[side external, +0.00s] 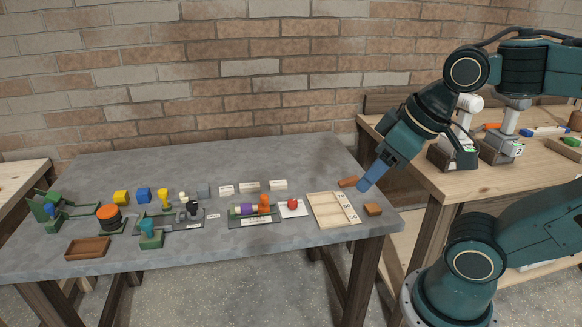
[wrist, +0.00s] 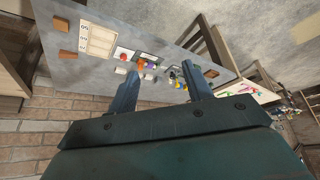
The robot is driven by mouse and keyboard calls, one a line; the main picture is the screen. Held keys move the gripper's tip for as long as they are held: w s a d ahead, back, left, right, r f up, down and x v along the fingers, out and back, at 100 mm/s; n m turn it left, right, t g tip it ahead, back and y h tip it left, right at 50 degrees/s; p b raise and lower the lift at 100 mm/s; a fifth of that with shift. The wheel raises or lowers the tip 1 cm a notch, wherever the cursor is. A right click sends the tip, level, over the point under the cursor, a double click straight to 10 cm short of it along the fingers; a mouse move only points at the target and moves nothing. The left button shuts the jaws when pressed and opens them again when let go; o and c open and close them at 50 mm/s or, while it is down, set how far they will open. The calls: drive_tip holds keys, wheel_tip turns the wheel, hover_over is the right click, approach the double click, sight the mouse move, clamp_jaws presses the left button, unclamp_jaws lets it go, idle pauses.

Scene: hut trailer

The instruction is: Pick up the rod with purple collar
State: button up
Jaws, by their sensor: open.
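A small purple piece (side external: 246,209), which looks like the purple collar, sits on a dark green tray (side external: 254,222) near the middle of the grey table. A rod shape is too small to make out clearly. An orange piece (side external: 263,204) stands just right of it on the same tray. My gripper (side external: 365,186) is above the table's right end, well to the right of the tray, and touches nothing that I can see. In the wrist view my gripper (wrist: 161,82) has its two fingers spread with nothing between them; the small objects lie far beyond the fingertips.
A white card with a red object (side external: 292,206) and a pale compartment tray (side external: 322,222) lie between the purple piece and my gripper. Brown blocks (side external: 373,209) are at the table's right end. Several coloured items fill the left side. A brick wall (side external: 220,80) stands behind.

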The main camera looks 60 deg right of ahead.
drive_tip(key=shift+o, duration=0.3)
drive_tip(key=w+d+n+g+y, duration=0.1)
drive_tip(key=w+d+n, duration=0.1)
drive_tip(key=w, duration=0.8)
drive_tip(key=w+d+n+g, duration=0.1)
drive_tip(key=w+d+n, duration=0.15)
drive_tip(key=w, duration=0.85)
drive_tip(key=w+d+f+n+y, duration=0.1)
drive_tip(key=w+d+f+n, duration=0.1)
drive_tip(key=w+d+f, duration=0.35)
drive_tip(key=n+y, duration=0.1)
drive_tip(key=n, duration=0.2)
hover_over(245, 209)
drive_tip(key=s+d, duration=0.1)
drive_tip(key=d, duration=0.2)
drive_tip(key=shift+m, duration=0.25)
drive_tip(key=shift+f, duration=9.85)
drive_tip(key=shift+f, duration=0.1)
